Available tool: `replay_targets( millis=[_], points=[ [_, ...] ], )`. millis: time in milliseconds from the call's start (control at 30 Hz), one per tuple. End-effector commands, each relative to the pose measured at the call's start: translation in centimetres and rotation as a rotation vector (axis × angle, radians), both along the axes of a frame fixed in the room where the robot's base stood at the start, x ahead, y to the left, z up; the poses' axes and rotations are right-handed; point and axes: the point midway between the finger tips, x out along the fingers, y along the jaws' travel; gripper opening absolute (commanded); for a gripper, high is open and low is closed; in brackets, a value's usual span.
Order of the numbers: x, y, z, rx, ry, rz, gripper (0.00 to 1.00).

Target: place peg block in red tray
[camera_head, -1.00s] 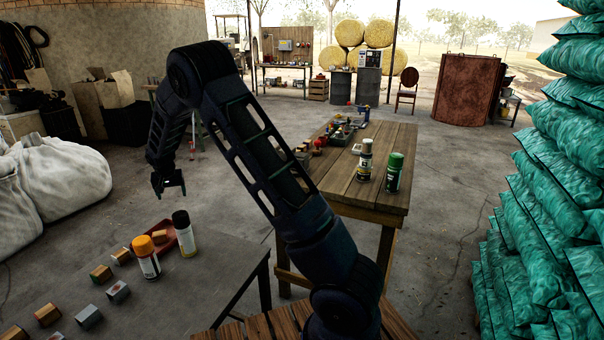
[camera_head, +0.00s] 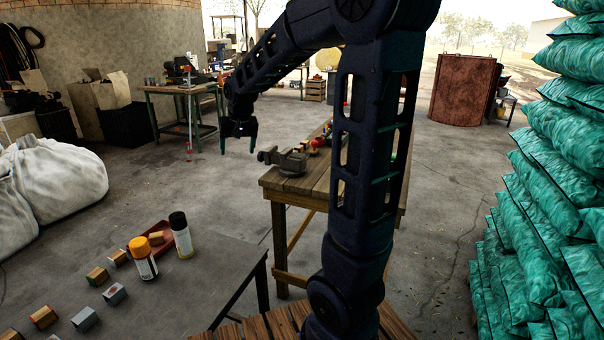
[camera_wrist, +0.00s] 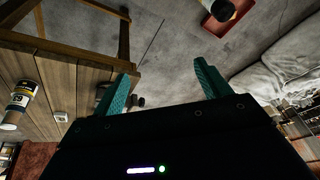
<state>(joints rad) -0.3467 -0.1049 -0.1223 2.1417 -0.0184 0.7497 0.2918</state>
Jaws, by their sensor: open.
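The red tray (camera_head: 165,251) lies on the grey table (camera_head: 215,285) at lower left, partly hidden behind two spray cans. A small wood-topped block (camera_head: 157,238) appears to be in it. Several similar blocks, such as one with a wooden face (camera_head: 97,276) and a grey one (camera_head: 115,293), stand on the same table; I cannot tell which is the peg block. My gripper (camera_head: 238,148) is open and empty, in the air left of the wooden table. In the wrist view its teal fingers (camera_wrist: 164,75) are spread, and the red tray (camera_wrist: 213,28) shows at the top.
An orange-capped can (camera_head: 146,263) and a black-capped can (camera_head: 183,240) stand by the tray. A vise (camera_head: 285,160) sits on the wooden table's (camera_head: 285,183) near corner. Green sacks (camera_head: 550,210) are stacked at right. White sacks (camera_head: 50,180) lie at left. Floor between the tables is clear.

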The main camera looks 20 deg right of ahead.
Motion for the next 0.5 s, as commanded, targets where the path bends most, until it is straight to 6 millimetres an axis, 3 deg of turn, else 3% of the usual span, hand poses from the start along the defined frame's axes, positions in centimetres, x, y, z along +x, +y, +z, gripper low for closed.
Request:
replay_targets(
  millis=[233, 500],
  points=[
    [-7.4, -4.6, 2.4, -0.008, -0.019, 0.009, 0.76],
    [-15.6, -8.2, 3.1, -0.033, -0.037, 0.021, 0.76]
  ],
)
